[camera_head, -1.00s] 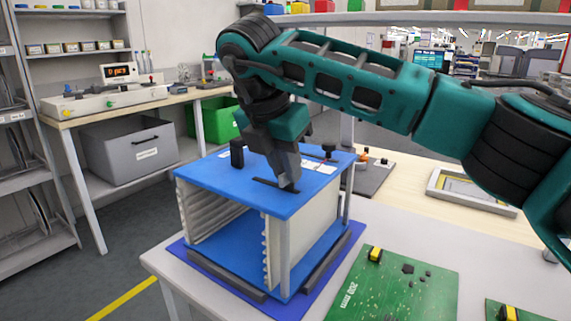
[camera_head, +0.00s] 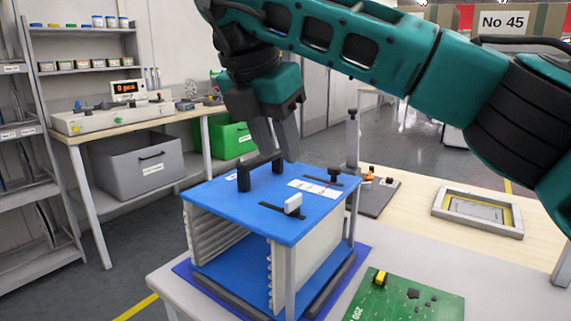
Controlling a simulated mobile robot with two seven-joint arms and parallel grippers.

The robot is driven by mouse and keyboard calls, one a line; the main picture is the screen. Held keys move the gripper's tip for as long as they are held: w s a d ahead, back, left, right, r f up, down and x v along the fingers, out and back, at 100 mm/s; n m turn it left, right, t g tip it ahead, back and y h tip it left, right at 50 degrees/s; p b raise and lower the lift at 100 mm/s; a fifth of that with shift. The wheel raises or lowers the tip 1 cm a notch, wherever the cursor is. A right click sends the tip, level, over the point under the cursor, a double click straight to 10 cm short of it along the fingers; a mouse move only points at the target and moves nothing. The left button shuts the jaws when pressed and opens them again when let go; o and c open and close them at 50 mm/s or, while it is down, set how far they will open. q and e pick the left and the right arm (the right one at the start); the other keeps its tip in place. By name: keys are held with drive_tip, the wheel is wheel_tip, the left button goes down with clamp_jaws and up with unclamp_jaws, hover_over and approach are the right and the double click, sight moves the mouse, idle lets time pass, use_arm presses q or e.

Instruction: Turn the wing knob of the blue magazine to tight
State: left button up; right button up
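The blue magazine (camera_head: 222,196) stands upright on the table, with a blue top plate and pale ribbed side walls. A small white wing-shaped knob (camera_head: 293,204) sits over a dark slot near the front of the top plate. A black knob (camera_head: 334,173) sits over a second slot at the right rear. I cannot read from the view how tight either is. My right gripper (camera_head: 276,150) points down above the rear of the top plate, near the black handle (camera_head: 244,178). Its two fingers are apart with nothing between them. My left gripper is not in view.
A green circuit board (camera_head: 415,301) lies right of the magazine. A grey framed tray (camera_head: 480,211) and a dark mat (camera_head: 378,194) lie on the wooden bench behind. A bench with a grey bin (camera_head: 135,165) and a green bin (camera_head: 232,141) stands at the left.

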drive_tip(key=shift+v, duration=1.45)
